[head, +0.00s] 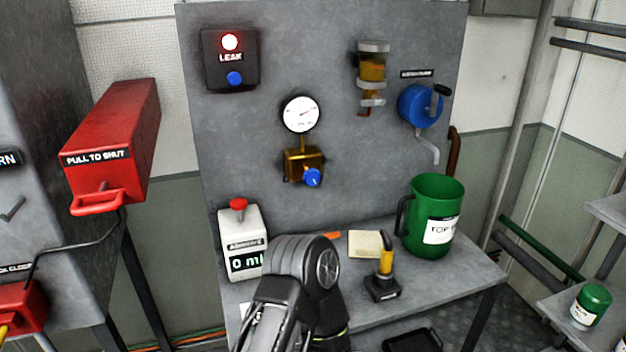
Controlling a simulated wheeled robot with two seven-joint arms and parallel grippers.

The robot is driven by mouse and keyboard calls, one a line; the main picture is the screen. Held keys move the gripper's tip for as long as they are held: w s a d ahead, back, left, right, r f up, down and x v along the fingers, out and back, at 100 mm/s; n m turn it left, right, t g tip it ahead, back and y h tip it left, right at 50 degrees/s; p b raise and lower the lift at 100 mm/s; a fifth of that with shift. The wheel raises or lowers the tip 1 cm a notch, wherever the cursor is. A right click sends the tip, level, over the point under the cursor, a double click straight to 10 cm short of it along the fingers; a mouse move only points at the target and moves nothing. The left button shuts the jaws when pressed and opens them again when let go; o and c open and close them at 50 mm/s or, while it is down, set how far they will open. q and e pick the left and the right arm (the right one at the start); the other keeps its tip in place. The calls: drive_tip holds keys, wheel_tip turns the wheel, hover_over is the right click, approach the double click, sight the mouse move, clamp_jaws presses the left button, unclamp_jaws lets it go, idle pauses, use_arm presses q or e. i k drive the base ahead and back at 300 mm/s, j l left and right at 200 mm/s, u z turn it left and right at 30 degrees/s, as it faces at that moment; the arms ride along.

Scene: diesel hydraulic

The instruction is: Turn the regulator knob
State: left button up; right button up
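The regulator is a brass block (304,163) on the grey upright panel, with a small blue knob (312,177) at its lower right front. A round white gauge (300,114) stands above it on a short brass stem. The gauge has a dark needle, but its reading is too small to tell. A black arm part of mine rises from the bottom edge in front of the bench, below the knob and apart from it. No fingers show on it, and I cannot tell which arm it is. Neither gripper is in view.
A leak box (231,59) with a lit red lamp, a sight glass (372,75) and a blue crank pump (420,106) are on the panel. The bench (455,285) holds a 0 ml dispenser (243,243) and green jug (434,200). A red pull box (112,140) juts out left.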

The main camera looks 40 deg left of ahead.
sight(312, 177)
drive_tip(key=u, duration=1.6)
drive_tip(key=i+l+u, duration=0.25)
drive_tip(key=i+l, duration=0.15)
drive_tip(key=l, duration=0.2)
drive_tip(key=i+l, duration=0.15)
drive_tip(key=l, duration=0.2)
drive_tip(key=i+l, duration=0.15)
drive_tip(key=l, duration=0.15)
drive_tip(key=k+z, duration=0.25)
drive_tip(key=z, duration=0.15)
drive_tip(key=k+l+z, duration=0.1)
drive_tip(key=k+z, duration=0.15)
drive_tip(key=z, duration=0.15)
drive_tip(key=k+l+z, duration=0.2)
drive_tip(key=z, duration=0.25)
